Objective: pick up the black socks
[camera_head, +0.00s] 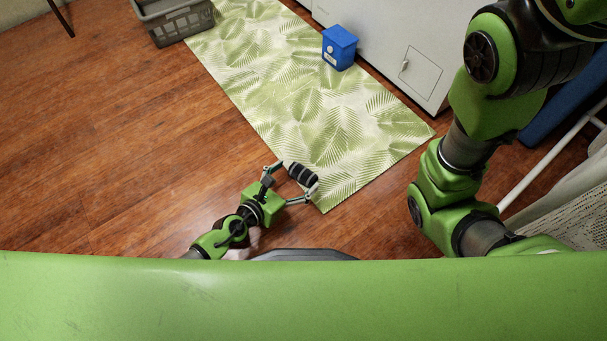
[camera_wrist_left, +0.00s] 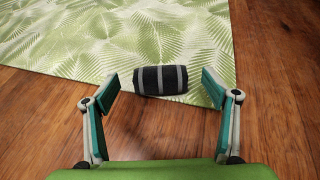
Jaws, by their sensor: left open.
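The black socks (camera_head: 301,174) are a rolled black bundle with grey stripes, lying on the green leaf-patterned rug near its front corner. They also show in the left wrist view (camera_wrist_left: 161,80), lying crosswise between and just beyond the fingertips. My left gripper (camera_head: 291,184) is open, with one finger towards each end of the bundle. In the left wrist view the left gripper (camera_wrist_left: 161,88) shows a gap between each finger and the socks. My right arm shows at the right in the head view, but its gripper is not visible.
The leaf-patterned rug (camera_head: 300,95) lies on a brown wooden floor (camera_head: 130,140). A blue box (camera_head: 339,48) stands on the rug beside a white cabinet (camera_head: 395,45). A grey basket (camera_head: 175,20) stands at the back left. The floor left of the rug is clear.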

